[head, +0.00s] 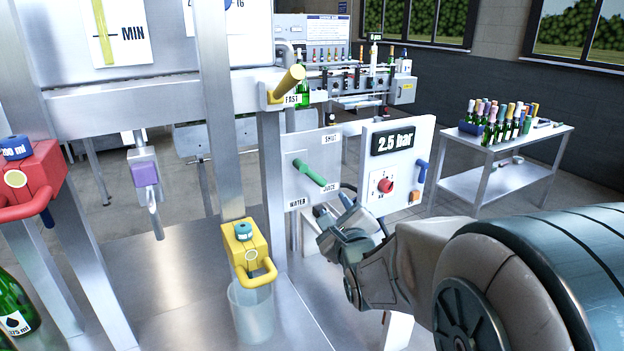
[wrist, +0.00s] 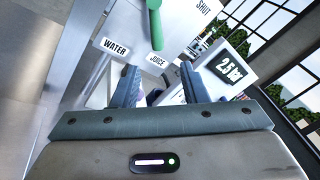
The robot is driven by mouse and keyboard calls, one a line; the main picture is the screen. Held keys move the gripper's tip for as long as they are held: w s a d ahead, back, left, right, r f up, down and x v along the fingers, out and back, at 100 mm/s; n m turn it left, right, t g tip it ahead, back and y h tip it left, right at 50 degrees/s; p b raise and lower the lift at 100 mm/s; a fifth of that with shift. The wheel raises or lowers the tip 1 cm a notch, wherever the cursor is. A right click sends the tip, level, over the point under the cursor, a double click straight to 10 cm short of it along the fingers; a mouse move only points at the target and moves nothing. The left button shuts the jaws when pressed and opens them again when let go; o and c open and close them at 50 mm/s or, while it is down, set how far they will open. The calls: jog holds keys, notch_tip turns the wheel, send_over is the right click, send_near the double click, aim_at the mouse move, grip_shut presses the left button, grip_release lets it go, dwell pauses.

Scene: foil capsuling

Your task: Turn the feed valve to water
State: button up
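The feed valve's green handle (head: 315,175) is on a pale panel (head: 296,188) and slants down to the right toward the JUICE label (head: 329,188). The WATER label (head: 297,203) is at the lower left and the SHUT label (head: 330,139) at the upper right. My gripper (head: 336,211) is just below the handle's lower end. In the wrist view my gripper (wrist: 159,78) is open, its two fingers apart with nothing held. The green handle (wrist: 155,24) shows ahead, beyond the fingertips and lined up between them. It looks apart from them.
Right of the valve is a panel with a 2.5 bar display (head: 393,142), a red knob (head: 386,185) and a blue handle (head: 422,171). A yellow block with a loop handle (head: 245,245) hangs left of my gripper. A bottle table (head: 500,150) stands behind right.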

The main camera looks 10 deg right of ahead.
aim_at(319, 181)
jog(key=w, duration=0.4)
jog(key=w+p, duration=0.1)
jog(key=w, duration=0.3)
jog(key=w+a, duration=0.1)
jog(key=w, duration=0.4)
jog(key=shift+w, duration=0.1)
grip_shut()
